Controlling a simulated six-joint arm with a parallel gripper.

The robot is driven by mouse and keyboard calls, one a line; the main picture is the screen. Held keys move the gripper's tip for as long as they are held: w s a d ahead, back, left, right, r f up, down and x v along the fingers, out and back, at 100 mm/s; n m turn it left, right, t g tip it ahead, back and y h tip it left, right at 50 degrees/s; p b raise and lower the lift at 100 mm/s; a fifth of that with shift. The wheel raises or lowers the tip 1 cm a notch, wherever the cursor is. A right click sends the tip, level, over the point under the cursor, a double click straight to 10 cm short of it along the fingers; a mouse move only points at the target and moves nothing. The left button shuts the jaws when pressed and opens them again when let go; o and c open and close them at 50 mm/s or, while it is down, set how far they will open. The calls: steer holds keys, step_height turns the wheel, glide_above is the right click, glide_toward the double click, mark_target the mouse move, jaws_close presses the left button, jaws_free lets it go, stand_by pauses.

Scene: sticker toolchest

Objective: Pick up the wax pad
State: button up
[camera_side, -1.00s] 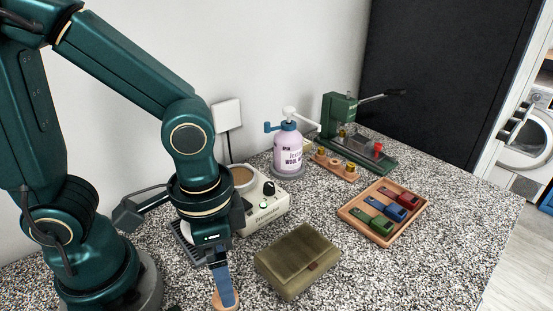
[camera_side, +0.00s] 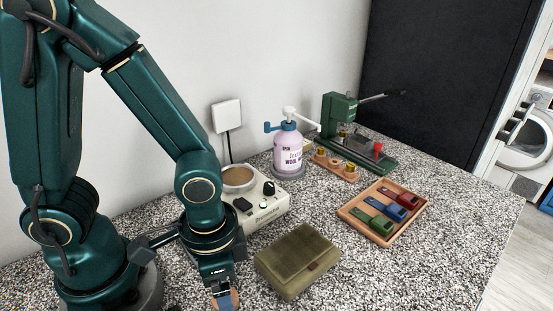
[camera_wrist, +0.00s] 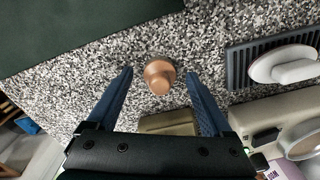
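A round copper-brown knobbed piece (camera_wrist: 160,76) stands on the speckled counter in the wrist view. A bit of it (camera_side: 235,298) shows at the bottom edge of the side view. A white piece with a raised grip (camera_wrist: 284,65) lies on a black ribbed rest at the right of the wrist view. I cannot tell for certain which is the wax pad. My gripper (camera_wrist: 159,75) is open, with its blue fingers either side of the knobbed piece in the picture and nothing held. In the side view my gripper (camera_side: 224,300) points down, its tips partly cut off.
A cream heater with a brown-filled pot (camera_side: 262,208) stands behind my gripper. An olive pouch (camera_side: 297,260) lies to its right. Beyond are a pink bottle (camera_side: 288,152), a green press (camera_side: 340,118) and a wooden tray (camera_side: 358,226) with three coloured tools. The front right counter is clear.

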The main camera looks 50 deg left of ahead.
jaws_close()
steer(key=shift+r, duration=0.15)
steer(key=shift+r, duration=0.9)
step_height(320, 180, up, 2)
steer(key=shift+w+a+r, duration=0.1)
steer(key=shift+r, duration=0.1)
steer(key=w+a+r, duration=0.1)
steer(key=a+r, duration=0.5)
steer(key=a, duration=0.5)
steer(key=shift+w+a+r, duration=0.15)
steer(key=shift+w+r, duration=0.1)
steer(key=c, duration=0.8)
jaws_free()
steer(key=c, duration=0.3)
